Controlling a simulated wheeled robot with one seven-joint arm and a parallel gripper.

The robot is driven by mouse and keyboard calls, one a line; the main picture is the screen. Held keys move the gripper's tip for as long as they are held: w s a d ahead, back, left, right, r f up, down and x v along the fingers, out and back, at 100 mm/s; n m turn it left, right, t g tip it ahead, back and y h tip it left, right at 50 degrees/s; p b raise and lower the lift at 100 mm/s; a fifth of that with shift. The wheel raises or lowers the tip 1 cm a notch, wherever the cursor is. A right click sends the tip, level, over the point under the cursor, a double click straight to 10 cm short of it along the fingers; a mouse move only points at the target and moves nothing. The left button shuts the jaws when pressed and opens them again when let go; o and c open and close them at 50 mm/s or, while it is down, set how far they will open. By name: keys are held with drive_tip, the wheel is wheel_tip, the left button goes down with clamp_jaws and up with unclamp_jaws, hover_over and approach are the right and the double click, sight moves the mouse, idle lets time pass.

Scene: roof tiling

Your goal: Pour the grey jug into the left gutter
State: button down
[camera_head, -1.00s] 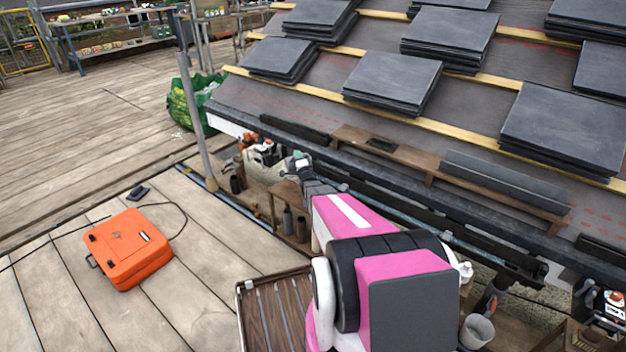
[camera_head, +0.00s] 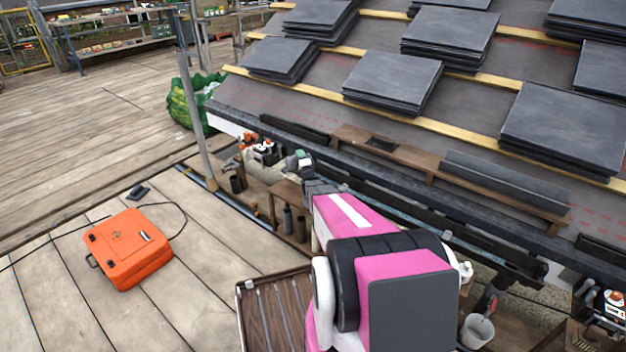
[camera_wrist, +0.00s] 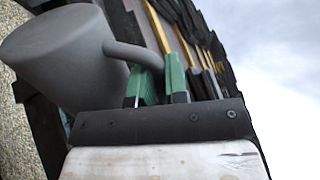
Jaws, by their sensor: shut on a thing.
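In the wrist view the grey jug (camera_wrist: 62,58) fills the upper left, with its curved handle (camera_wrist: 128,52) between the green fingers of my gripper (camera_wrist: 158,78). My gripper is shut on that handle. The jug looks tilted in the wrist view; its mouth and contents are hidden. In the head view my gripper (camera_head: 300,163) is small and far out along my arm, near the roof's lower edge; the jug cannot be made out clearly there. The gutter (camera_head: 420,215) runs along the eave, partly hidden behind my arm.
Slate stacks (camera_head: 395,80) lie on the battens above the eave. A wooden plank shelf (camera_head: 400,152) stands on the roof's lower part. An orange case (camera_head: 130,248) lies on the deck. A scaffold pole (camera_head: 193,120) stands left of my gripper. A white bucket (camera_head: 477,330) is at lower right.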

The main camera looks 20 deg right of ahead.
sight(290, 163)
drive_tip(key=shift+d+f+m, duration=0.1)
drive_tip(key=shift+d+m, duration=0.1)
drive_tip(key=shift+m, duration=0.1)
